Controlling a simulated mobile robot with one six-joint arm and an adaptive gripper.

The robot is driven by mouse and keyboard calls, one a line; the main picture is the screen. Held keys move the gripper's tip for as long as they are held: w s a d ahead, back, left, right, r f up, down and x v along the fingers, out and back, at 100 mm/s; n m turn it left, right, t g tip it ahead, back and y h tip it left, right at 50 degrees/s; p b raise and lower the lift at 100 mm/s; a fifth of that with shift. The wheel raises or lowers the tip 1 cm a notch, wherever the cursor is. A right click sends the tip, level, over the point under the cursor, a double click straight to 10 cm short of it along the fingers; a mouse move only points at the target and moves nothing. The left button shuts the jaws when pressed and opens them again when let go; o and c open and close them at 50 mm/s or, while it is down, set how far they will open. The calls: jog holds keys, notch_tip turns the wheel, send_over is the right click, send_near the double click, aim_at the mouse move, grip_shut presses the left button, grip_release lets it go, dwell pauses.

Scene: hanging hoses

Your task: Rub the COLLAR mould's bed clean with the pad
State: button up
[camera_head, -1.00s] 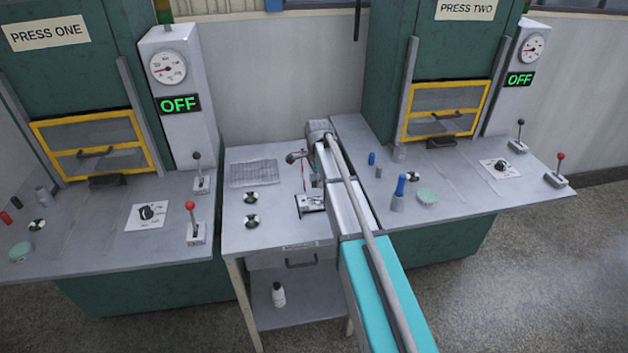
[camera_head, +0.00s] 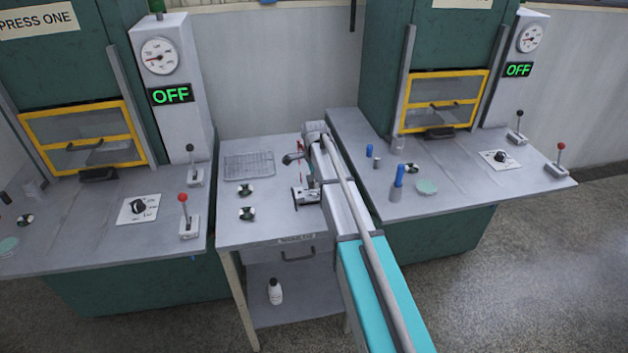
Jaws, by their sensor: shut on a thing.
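My arm reaches forward over the middle bench (camera_head: 232,233), and its far end stands above the bench's back right part. A short grey piece with a dark round end (camera_head: 290,159) juts out to the left there. I cannot make out the gripper's fingers; my arm covers that place. Neither the pad nor what my gripper holds can be made out. A small metal block with dark parts (camera_head: 304,196) sits on the bench beside my arm, partly covered by it. I cannot tell whether it is the COLLAR mould; no such label is readable, and its bed is not visible.
A wire rack (camera_head: 249,166) and two small round discs (camera_head: 247,190) lie on the bench's left. PRESS ONE (camera_head: 80,90) and PRESS TWO (camera_head: 440,60) flank it, both reading OFF. A red-knobbed lever (camera_head: 184,212) stands near its left edge, a blue-topped peg (camera_head: 398,182) right of my arm.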

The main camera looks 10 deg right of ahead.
aim_at(314, 198)
jog(key=shift+f+b, duration=1.5)
jog(key=shift+f, duration=0.25)
jog(key=shift+f+b, duration=0.4)
jog(key=shift+s, duration=0.15)
jog(key=shift+s+a+r, duration=0.1)
jog(key=shift+s+a, duration=0.15)
jog(key=shift+s, duration=0.3)
jog(key=shift+w, duration=0.1)
jog(key=shift+w, duration=1.3)
jog(key=shift+s, duration=0.2)
jog(key=shift+s, duration=1.25)
